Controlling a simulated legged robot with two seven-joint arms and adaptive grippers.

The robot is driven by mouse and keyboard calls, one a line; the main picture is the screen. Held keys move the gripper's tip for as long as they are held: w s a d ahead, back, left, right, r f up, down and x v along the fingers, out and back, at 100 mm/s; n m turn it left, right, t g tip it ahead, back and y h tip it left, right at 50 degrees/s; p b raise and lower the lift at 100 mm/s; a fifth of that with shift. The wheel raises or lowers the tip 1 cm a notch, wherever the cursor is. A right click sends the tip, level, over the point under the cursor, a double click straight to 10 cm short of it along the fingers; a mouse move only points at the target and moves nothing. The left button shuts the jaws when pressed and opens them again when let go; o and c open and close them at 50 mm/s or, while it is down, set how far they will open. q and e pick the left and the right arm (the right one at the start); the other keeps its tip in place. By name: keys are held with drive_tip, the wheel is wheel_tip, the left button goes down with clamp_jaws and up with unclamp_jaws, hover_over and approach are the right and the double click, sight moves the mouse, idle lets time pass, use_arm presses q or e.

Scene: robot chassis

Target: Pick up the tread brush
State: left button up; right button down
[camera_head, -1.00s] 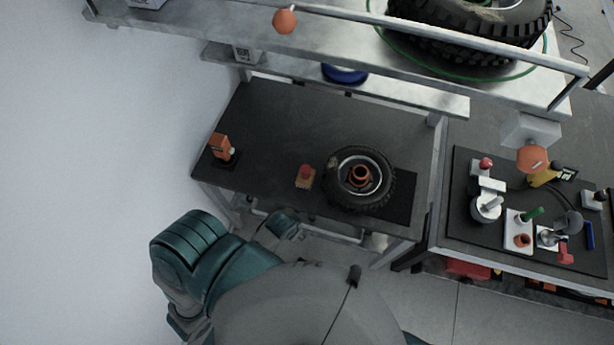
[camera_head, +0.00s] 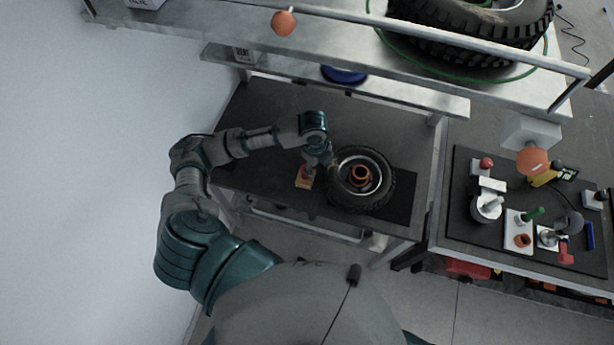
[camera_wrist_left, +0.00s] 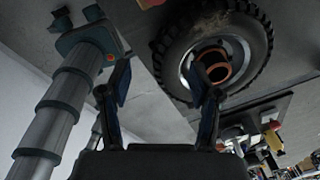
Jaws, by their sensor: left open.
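A small block with an orange-tan base, which looks like the tread brush (camera_head: 304,181), stands on the dark table just left of the tyre. In the head view its upper part is partly covered by my left gripper (camera_head: 318,160), which hangs over it from above. I cannot tell whether they touch. In the wrist view my left gripper (camera_wrist_left: 163,98) has its two fingers apart with nothing between them. The brush is not clearly seen there; a small orange piece shows at the top edge. My right gripper is not in view.
A tyre with an orange hub (camera_head: 375,190) lies close to the right of the gripper; it also shows in the wrist view (camera_wrist_left: 255,30). A shelf with a rail (camera_head: 430,95) runs behind. A side table (camera_head: 460,225) at right holds several small tools.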

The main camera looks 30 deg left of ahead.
use_arm(q)
drive_tip(key=m, duration=0.1)
approach(305, 168)
drive_tip(key=shift+g+y, duration=0.3)
drive_tip(key=shift+y, duration=0.1)
drive_tip(key=f, duration=0.4)
drive_tip(key=d+f, duration=0.1)
drive_tip(key=f, duration=0.2)
drive_tip(key=shift+w, duration=0.1)
drive_tip(key=f, duration=0.6)
drive_tip(key=shift+w+a, duration=0.15)
drive_tip(key=shift+a, duration=0.05)
drive_tip(key=shift+d, duration=0.1)
clamp_jaws()
wheel_tip(305, 168, up, 10)
drive_tip(key=shift+r, duration=0.1)
